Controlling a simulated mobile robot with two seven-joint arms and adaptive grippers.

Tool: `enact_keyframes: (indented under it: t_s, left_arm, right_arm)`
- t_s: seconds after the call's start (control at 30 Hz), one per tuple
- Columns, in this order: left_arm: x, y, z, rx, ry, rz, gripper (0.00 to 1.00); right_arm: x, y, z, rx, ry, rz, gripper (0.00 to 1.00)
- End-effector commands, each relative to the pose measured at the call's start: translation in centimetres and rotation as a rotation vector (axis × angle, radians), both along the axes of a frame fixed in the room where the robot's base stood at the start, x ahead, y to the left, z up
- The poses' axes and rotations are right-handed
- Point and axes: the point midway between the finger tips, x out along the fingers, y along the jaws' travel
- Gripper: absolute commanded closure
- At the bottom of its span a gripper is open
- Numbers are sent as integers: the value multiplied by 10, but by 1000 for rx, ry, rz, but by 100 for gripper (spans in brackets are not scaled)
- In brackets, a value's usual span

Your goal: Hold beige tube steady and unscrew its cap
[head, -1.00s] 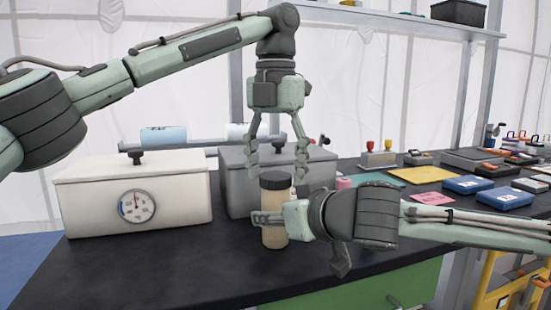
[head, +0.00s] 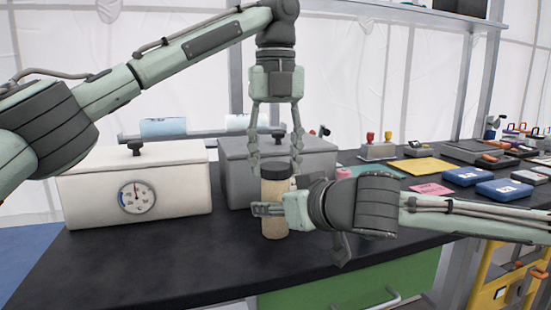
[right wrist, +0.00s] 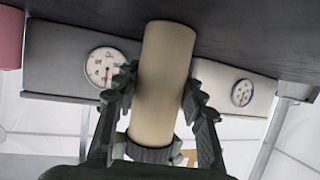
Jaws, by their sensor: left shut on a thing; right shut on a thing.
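The beige tube (head: 275,226) stands upright near the middle of the black bench in the head view, its dark cap (head: 276,171) on top. My right gripper (head: 268,210) is shut around the tube's body from the right. In the right wrist view, which is upside down, the tube (right wrist: 164,80) sits between the fingers, with the dark cap (right wrist: 150,153) at the bottom. My left gripper (head: 275,166) points straight down from above, with its fingers on either side of the cap and shut on it. The exact finger contact is hard to see.
A white box with a dial (head: 140,190) stands at left and a grey box (head: 232,180) behind the tube. Blue cases (head: 504,188), a yellow sheet (head: 419,166) and a pink note (head: 430,188) lie at right. The bench front left is clear.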

Motion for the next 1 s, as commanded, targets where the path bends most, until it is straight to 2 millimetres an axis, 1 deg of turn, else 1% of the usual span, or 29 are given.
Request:
enact_keyframes:
  t_s: [0.1,0.17,0.2,0.87,1.0]
  left_arm:
    - [0,0,0,0,-1,305,88]
    - [0,0,0,0,-1,463,88]
    - [0,0,1,0,-1,570,88]
    - [0,0,2,0,-1,2316,88]
    - [0,0,2,1,-1,2687,88]
  right_arm:
    - [0,0,0,-1,1,-1,100]
    - [0,0,0,-1,1,-1,100]
    - [0,0,0,-1,1,-1,100]
    - [0,0,0,0,1,-1,100]
    - [0,0,0,0,1,-1,100]
